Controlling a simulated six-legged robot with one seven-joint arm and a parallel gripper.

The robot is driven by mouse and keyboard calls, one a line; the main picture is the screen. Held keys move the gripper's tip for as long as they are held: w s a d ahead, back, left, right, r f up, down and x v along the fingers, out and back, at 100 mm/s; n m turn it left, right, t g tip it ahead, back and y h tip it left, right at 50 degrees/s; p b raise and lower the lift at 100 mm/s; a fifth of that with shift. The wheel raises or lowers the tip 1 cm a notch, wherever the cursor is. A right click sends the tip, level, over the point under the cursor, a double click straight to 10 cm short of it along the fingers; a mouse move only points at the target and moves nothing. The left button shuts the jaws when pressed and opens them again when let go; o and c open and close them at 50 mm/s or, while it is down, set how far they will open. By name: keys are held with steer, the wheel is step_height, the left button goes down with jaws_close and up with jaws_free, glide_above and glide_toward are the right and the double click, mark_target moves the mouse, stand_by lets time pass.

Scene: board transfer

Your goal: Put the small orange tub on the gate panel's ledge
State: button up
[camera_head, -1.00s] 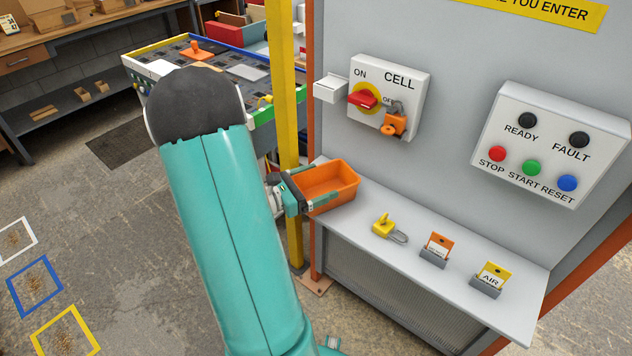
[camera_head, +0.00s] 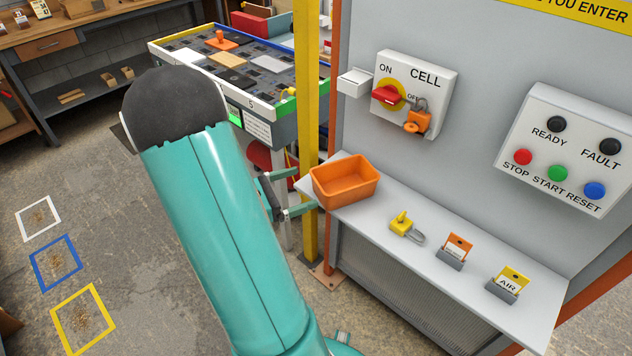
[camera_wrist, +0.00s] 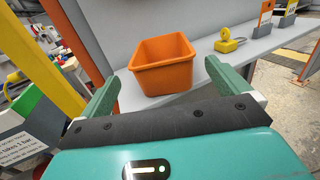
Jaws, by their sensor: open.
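The small orange tub (camera_head: 345,181) sits upright and empty at the left end of the gate panel's grey ledge (camera_head: 440,270). It also shows in the wrist view (camera_wrist: 163,68), in front of and between my fingers, apart from them. My gripper (camera_head: 290,193) is open and empty, just left of the tub, with a gap between its fingertips and the tub. In the wrist view my gripper (camera_wrist: 168,88) has its two green fingers spread wide. Part of my gripper is hidden behind my teal arm in the head view.
A yellow padlock (camera_head: 405,227), an orange tag (camera_head: 456,248) and a yellow AIR tag (camera_head: 510,282) stand along the ledge to the right. A yellow post (camera_head: 309,120) rises close behind my gripper. The switch box (camera_head: 415,92) is above the ledge.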

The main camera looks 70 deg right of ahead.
steer(key=shift+v, duration=0.8)
steer(key=w+a+r+m+t+y, duration=0.3)
steer(key=a+t, duration=0.3)
steer(key=a, duration=0.6)
steer(key=w+a+r+m+t+y, duration=0.3)
steer(key=a+r+t+y, duration=0.2)
steer(key=a, duration=0.8)
steer(key=w+a+r+m+t+y, duration=0.2)
steer(key=a+t, duration=0.5)
steer(key=a, duration=0.5)
step_height(320, 180, up, 4)
steer(key=w+y, duration=0.1)
steer(key=y, duration=0.1)
steer(key=shift+a+m+t+y, duration=0.3)
steer(key=shift+a+m, duration=0.05)
steer(key=shift+m, duration=0.05)
steer(key=shift+f, duration=0.1)
